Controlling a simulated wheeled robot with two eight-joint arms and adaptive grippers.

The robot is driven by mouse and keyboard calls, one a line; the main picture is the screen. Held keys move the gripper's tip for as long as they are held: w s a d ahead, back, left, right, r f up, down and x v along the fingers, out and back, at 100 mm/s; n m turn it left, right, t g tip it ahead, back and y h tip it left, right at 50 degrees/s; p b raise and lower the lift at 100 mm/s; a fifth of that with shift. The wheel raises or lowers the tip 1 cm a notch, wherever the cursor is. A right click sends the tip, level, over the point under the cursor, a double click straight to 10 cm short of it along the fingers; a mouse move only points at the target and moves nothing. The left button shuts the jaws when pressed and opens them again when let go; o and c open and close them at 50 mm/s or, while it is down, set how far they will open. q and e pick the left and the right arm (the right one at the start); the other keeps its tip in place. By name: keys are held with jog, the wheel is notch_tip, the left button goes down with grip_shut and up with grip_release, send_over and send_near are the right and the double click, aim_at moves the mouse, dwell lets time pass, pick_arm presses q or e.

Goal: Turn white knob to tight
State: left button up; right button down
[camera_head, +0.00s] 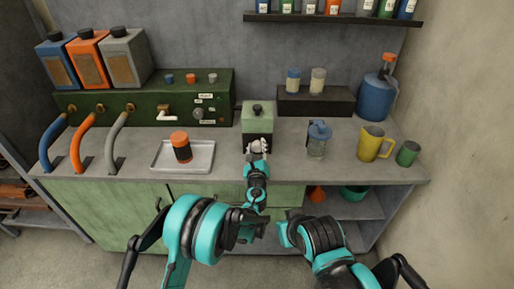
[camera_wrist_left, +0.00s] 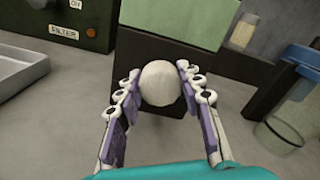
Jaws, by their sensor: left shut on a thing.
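The white knob (camera_wrist_left: 160,84) is a round, pale ball shape at the front of a small box, pale green above and dark below (camera_head: 257,116). My left gripper (camera_head: 257,147) is at the front of this box in the head view, its fingers largely covering the knob there. In the left wrist view, the two fingers of the left gripper (camera_wrist_left: 160,88) are on either side of the knob, closed on it. The knob's marks for loose or tight are not visible.
A metal tray (camera_head: 160,165) with an orange and black jar (camera_head: 181,146) lies to the left. A blue-lidded glass jar (camera_head: 318,140), a yellow jug (camera_head: 373,143) and a green cup (camera_head: 407,154) stand to the right. A green panel (camera_head: 140,118) with hoses stands behind.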

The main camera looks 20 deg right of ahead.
pick_arm(q)
jog(key=shift+m, duration=0.6)
jog(key=o, duration=1.2)
jog(key=shift+c, duration=0.2)
jog(key=v, duration=1.2)
